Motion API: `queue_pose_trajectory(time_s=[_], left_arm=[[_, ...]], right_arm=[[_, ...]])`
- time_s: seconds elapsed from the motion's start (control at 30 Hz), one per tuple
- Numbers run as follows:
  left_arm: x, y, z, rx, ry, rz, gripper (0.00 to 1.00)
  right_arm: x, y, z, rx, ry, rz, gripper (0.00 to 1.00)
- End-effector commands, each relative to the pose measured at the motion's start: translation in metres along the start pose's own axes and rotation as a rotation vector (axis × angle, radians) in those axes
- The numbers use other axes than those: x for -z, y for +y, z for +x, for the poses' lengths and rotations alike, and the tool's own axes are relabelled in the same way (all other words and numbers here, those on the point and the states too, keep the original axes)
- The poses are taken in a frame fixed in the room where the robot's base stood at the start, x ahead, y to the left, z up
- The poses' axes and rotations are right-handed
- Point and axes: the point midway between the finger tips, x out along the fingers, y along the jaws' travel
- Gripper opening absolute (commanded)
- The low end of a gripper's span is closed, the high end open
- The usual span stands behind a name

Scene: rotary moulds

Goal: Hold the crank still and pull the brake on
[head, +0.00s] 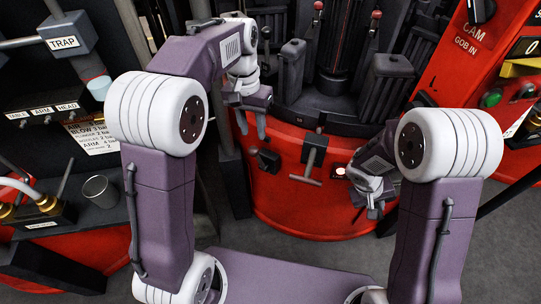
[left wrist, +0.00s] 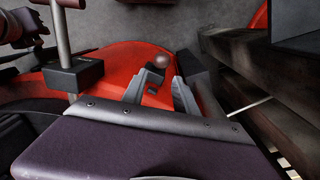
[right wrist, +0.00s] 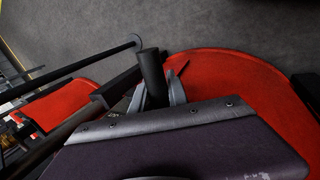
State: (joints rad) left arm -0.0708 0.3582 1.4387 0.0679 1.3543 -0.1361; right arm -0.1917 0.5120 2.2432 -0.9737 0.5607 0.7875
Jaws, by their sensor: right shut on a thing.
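My right gripper (head: 374,208) is shut on a dark upright cylinder (right wrist: 152,75), which looks like the crank's handle, at the right front of the red drum base. Its fingers close around the cylinder's lower part in the right wrist view. My left gripper (head: 252,122) is open and empty above the front of the base. A short lever with a round brownish knob (left wrist: 162,61) is just beyond its fingertips, apart from them; its black block (head: 268,160) shows in the head view. Beside it is a grey T-handle (head: 311,160) on a black block. No label shows which is the brake.
The red drum base (head: 290,217) carries both handles, with dark mould columns (head: 292,66) behind. A red control panel (head: 490,50) is at right. A valve panel (head: 70,110) and a metal cup (head: 100,190) are at left. Grey floor lies in front.

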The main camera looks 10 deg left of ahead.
Motion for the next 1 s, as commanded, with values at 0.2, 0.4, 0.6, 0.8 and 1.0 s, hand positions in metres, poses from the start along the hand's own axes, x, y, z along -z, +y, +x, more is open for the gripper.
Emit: queue_pose_trajectory(time_s=[0.2,0.4,0.6,0.8,1.0], left_arm=[[-0.002,0.0,0.034,-0.001,-0.006,-0.001,0.35],[-0.001,0.0,0.083,-0.001,-0.005,-0.002,0.35],[-0.001,0.0,0.113,-0.001,-0.002,-0.002,0.35],[0.0,0.0,0.119,0.0,0.001,-0.001,0.35],[0.0,0.0,0.119,0.0,0.002,-0.001,0.21]], right_arm=[[0.0,0.0,0.0,0.0,0.001,0.0,0.0],[0.0,0.0,0.0,0.0,0.001,0.0,0.0],[0.0,0.0,0.0,0.0,0.001,0.0,0.0],[0.0,0.0,0.0,0.0,0.001,0.0,0.0],[0.0,0.0,0.0,0.0,0.001,0.0,0.0]])
